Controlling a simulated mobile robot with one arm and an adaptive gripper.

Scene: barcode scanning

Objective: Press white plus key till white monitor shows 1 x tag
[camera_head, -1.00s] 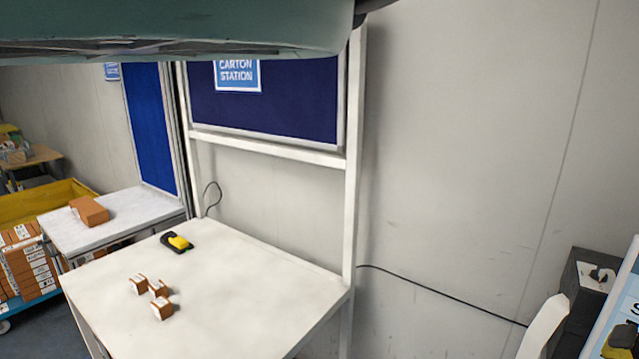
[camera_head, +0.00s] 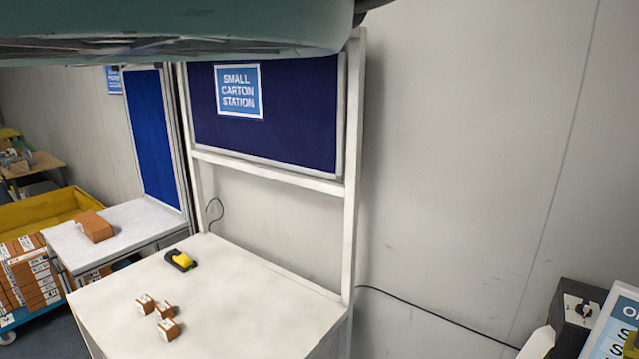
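No white monitor and no white plus key can be made out in the head view. My gripper is not in view. A large grey-green part, which looks like mine, covers the top left of the picture. A white table (camera_head: 235,300) stands at the lower left under a sign reading "Small Carton Station" (camera_head: 238,91). A yellow and black device (camera_head: 181,260), which looks like a scanner, lies near its far left edge. Several small brown cartons (camera_head: 165,309) with white labels sit toward its front.
A second table (camera_head: 125,228) at the left holds a larger brown carton (camera_head: 94,227). Behind it are a yellow bin (camera_head: 45,208) and stacked cartons (camera_head: 32,275) on a blue cart. A dark box (camera_head: 574,315) and a blue-and-white sign (camera_head: 612,330) stand at the lower right by a bare wall.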

